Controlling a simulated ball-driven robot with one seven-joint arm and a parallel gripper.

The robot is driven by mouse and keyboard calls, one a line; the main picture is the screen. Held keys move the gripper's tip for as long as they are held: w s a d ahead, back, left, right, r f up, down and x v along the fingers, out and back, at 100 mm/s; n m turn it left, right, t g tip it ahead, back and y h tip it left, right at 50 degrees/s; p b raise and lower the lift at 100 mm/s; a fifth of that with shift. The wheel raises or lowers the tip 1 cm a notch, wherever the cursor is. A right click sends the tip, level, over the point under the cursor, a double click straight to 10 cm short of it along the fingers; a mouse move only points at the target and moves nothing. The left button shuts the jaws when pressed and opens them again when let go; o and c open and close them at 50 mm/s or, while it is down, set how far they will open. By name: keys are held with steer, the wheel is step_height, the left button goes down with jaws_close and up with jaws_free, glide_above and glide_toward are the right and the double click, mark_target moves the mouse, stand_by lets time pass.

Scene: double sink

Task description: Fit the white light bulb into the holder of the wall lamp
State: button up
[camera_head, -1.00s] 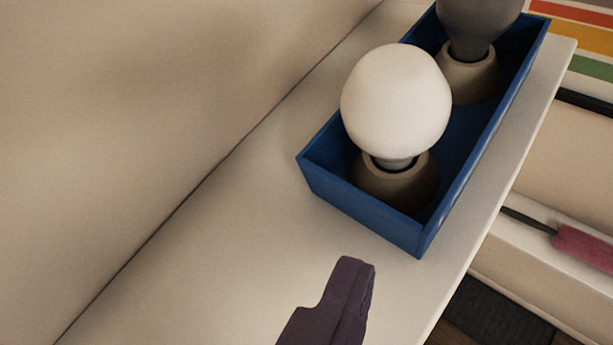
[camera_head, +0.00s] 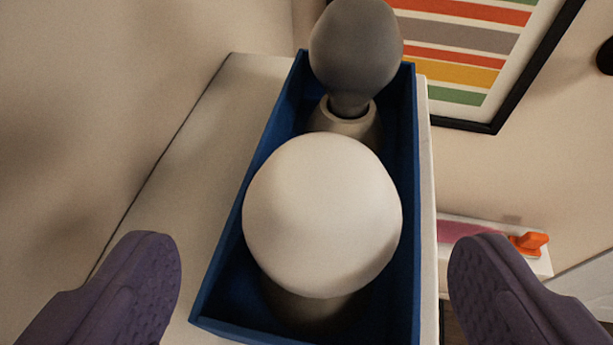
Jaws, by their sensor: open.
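The white light bulb (camera_head: 322,215) stands upright in the near part of a blue box (camera_head: 412,200). Its base is hidden below the globe, where part of a beige stand (camera_head: 310,308) shows. My gripper (camera_head: 315,265) is open and empty. One purple finger is to the left of the bulb and the other to the right, both apart from it and nearer to the camera. The wall lamp and its holder are not in view.
A grey bulb (camera_head: 355,50) stands in a beige stand (camera_head: 345,122) at the box's far end. The box rests on a pale shelf (camera_head: 215,130) beside a wall. A striped framed picture (camera_head: 490,50) hangs behind. A lower ledge (camera_head: 470,232) holds pink and orange things.

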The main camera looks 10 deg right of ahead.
mark_target(320, 184)
steer(key=p+x, duration=0.2)
steer(key=x, duration=0.4)
steer(key=shift+w+d+r, duration=0.15)
steer(key=shift+w+d, duration=0.05)
steer(key=shift+w, duration=0.3)
steer(key=shift+s, duration=0.15)
steer(key=shift+c, duration=1.1)
steer(key=c, duration=0.6)
